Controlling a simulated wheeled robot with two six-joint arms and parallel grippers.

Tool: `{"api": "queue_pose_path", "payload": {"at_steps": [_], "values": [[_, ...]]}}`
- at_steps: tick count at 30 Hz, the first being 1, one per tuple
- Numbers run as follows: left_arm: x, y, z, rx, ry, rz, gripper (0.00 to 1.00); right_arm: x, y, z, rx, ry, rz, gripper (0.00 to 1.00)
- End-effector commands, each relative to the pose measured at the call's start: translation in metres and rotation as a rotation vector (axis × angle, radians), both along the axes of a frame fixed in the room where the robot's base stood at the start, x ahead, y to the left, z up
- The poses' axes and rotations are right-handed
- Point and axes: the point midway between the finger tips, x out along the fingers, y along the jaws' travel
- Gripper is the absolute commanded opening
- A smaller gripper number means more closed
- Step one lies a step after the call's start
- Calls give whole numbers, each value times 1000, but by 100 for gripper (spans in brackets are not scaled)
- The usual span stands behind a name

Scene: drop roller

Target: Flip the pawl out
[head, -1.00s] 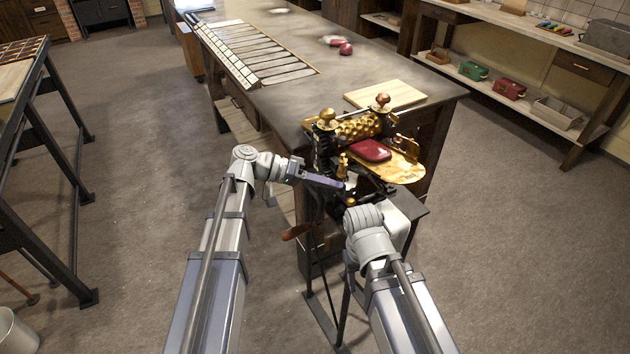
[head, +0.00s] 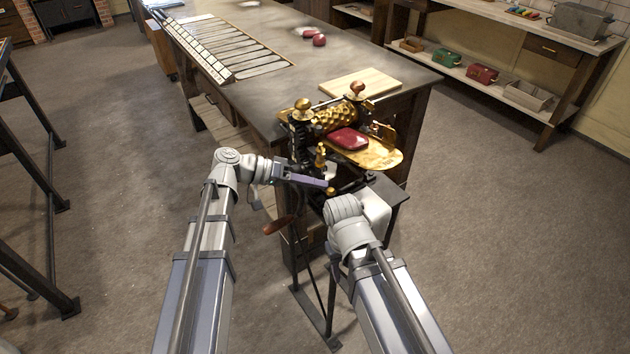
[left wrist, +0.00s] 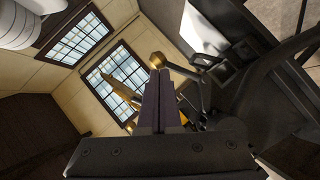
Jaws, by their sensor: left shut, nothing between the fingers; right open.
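The roller machine (head: 338,122) with gold rollers and brass knobs stands at the near end of the long table. My left gripper (head: 324,184) is shut and empty, at the machine's near lower side. A small brass knob (head: 331,191) shows at its fingertips. In the left wrist view the shut fingers (left wrist: 159,84) point at a brass ball (left wrist: 157,60) on a dark arm; I cannot tell whether they touch. This may be the pawl, but its shape is unclear. My right gripper (head: 372,210) is lower and to the right, its fingers mostly hidden by its wrist.
A dark red block (head: 348,139) lies on the machine's gold plate (head: 378,155). A wooden-handled crank (head: 279,225) hangs below left, near my left arm. A pale board (head: 360,82) lies on the table (head: 270,105) behind.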

Motion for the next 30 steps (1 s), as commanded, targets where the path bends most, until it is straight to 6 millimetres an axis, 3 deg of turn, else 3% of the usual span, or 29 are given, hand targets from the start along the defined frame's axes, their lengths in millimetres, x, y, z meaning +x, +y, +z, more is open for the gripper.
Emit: {"api": "queue_pose_path", "payload": {"at_steps": [11,30], "values": [[-5,-3,-2,56,-74,-1,0,0,0,7,0,0,0,50],[-18,-12,-23,317,-434,-3,0,0,0,18,0,0,0,50]]}}
